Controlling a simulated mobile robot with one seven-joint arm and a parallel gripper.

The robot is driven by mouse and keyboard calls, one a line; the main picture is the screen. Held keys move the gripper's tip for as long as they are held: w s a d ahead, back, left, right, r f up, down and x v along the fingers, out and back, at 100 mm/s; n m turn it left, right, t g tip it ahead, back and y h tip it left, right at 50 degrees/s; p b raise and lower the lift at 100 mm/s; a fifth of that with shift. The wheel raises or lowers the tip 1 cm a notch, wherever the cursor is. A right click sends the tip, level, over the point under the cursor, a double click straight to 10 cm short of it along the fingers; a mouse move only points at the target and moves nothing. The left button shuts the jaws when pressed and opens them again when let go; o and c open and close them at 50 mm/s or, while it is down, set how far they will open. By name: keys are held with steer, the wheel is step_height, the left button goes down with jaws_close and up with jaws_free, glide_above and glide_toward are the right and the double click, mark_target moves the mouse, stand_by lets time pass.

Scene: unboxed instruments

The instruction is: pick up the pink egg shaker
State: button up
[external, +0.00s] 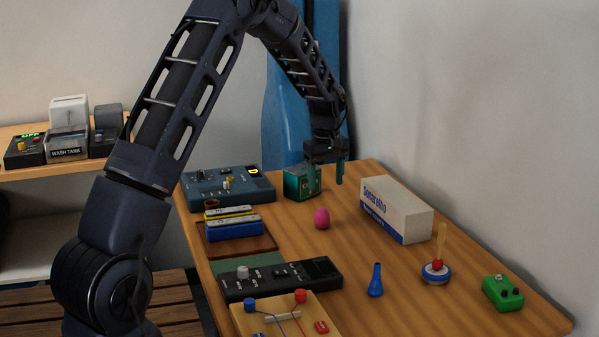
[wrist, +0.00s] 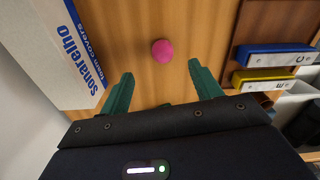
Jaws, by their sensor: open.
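The pink egg shaker (external: 321,218) stands on the wooden table near its middle in the external view. It also shows in the wrist view (wrist: 162,51), beyond the fingertips and roughly between their lines. My gripper (external: 325,172) is above the far part of the table, behind the egg and apart from it. In the wrist view my gripper (wrist: 160,82) has its two green fingers spread wide with nothing between them.
A white and blue box (external: 397,210) stands right of the egg. Blue and yellow harmonicas (external: 232,224) lie on a brown mat at left. A teal box (external: 302,183) is beside my gripper. A blue horn-shaped thing (external: 375,281) stands nearer the camera. Bare wood surrounds the egg.

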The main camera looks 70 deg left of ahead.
mark_target(322, 207)
steer(key=shift+s+a+f, duration=0.1)
steer(key=shift+a+f, duration=0.45)
steer(key=shift+f, duration=0.1)
step_height(322, 207, down, 11)
steer(key=shift+s+a+r, duration=0.1)
steer(key=shift+r, duration=0.1)
steer(key=shift+c, duration=0.4)
steer(key=c, duration=1)
